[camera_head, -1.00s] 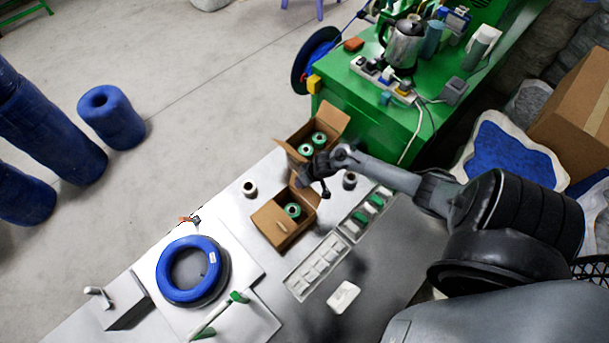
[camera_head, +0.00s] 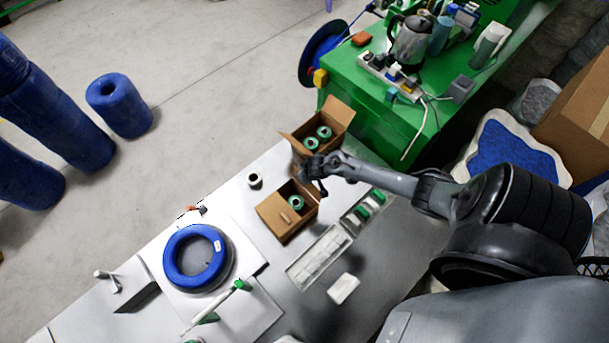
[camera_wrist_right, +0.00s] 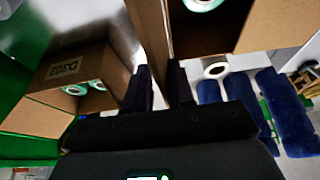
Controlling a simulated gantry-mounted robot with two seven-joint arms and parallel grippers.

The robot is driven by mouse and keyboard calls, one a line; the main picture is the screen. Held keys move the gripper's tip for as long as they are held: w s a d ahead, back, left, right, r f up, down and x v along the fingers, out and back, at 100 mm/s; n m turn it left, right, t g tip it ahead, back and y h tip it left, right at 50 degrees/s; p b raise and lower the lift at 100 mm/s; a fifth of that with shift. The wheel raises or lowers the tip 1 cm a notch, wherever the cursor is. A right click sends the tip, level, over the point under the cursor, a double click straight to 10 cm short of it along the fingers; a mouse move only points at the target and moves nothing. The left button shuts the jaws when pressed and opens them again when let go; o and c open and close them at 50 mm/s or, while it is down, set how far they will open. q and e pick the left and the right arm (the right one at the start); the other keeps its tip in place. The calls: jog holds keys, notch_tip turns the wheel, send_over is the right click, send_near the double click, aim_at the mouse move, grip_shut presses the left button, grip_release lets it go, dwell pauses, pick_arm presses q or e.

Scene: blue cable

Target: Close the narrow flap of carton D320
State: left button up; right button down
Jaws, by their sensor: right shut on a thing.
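The near carton (camera_head: 289,236) stands open on the table in the head view, with a green-rimmed roll (camera_head: 296,202) inside. No label shows on it. My right gripper (camera_head: 318,186) is at its far end. In the right wrist view my right gripper (camera_wrist_right: 162,75) is shut on a narrow brown flap (camera_wrist_right: 147,35), at the edge of the near carton (camera_wrist_right: 262,28). The far carton (camera_head: 336,120) is open and holds two green-rimmed rolls. In the wrist view the far carton (camera_wrist_right: 70,85) bears a label that seems to read D302. My left gripper is out of view.
A blue coil (camera_head: 171,263) lies on a white board at the left. A white tray (camera_head: 318,257) and a white block (camera_head: 343,289) are to the right of the near carton. A small roll (camera_head: 254,180) stands left of it. A green bench (camera_head: 360,118) borders the far end.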

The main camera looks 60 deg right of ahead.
dwell(0.6)
jog(key=c, duration=1)
grip_release()
jog(key=shift+c, duration=0.2)
jog(key=shift+s+a+r, duration=0.1)
jog(key=shift+s+r, duration=0.05)
jog(key=shift+r, duration=0.4)
jog(key=p+v, duration=0.2)
jog(key=v, duration=0.7)
jog(key=shift+s+r, duration=0.2)
jog(key=shift+r, duration=0.1)
jog(key=shift+a, duration=0.1)
jog(key=shift+c, duration=0.4)
